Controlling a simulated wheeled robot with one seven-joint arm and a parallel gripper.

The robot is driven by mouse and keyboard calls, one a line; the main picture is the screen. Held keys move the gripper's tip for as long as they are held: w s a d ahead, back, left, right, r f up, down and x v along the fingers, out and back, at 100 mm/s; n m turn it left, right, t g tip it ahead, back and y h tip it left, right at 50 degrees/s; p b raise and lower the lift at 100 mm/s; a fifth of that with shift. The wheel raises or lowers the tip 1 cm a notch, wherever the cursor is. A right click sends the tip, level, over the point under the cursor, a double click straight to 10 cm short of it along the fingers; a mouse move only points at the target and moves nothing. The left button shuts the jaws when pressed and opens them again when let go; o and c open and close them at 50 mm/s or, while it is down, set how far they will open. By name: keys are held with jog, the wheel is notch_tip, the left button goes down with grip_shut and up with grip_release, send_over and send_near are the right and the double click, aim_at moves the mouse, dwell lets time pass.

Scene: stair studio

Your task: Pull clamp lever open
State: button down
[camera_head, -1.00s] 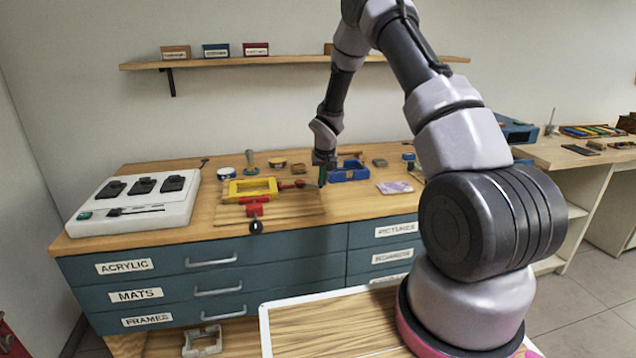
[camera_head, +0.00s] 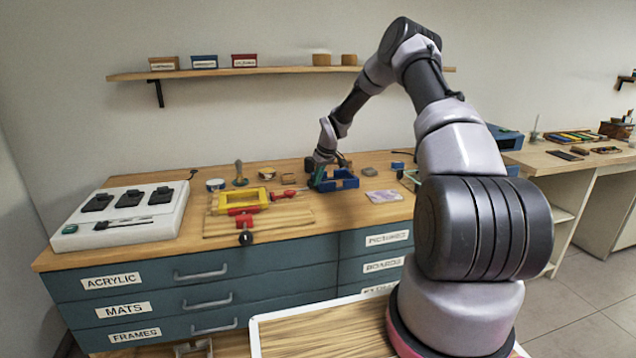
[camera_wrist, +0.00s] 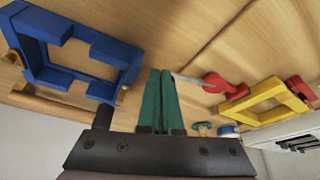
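A yellow frame-shaped clamp (camera_head: 243,199) lies on the wooden bench top, with a red part (camera_head: 243,221) and a black knob at its front. A red handle (camera_head: 288,193) lies just right of it; in the wrist view this red handle (camera_wrist: 222,86) has a pale metal strip pointing toward my fingers. A blue frame-shaped clamp (camera_head: 340,182) sits farther right, and at left in the wrist view (camera_wrist: 75,72). My gripper (camera_wrist: 160,75) has its green fingers together with nothing visible between them, between the blue clamp and the red handle. Which part is the lever is unclear.
A white box with black pads (camera_head: 120,215) stands at the bench's left. Small jars and tools line the back. A shelf (camera_head: 280,72) hangs above.

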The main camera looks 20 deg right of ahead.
jog(key=shift+w, duration=0.6)
dwell(0.3)
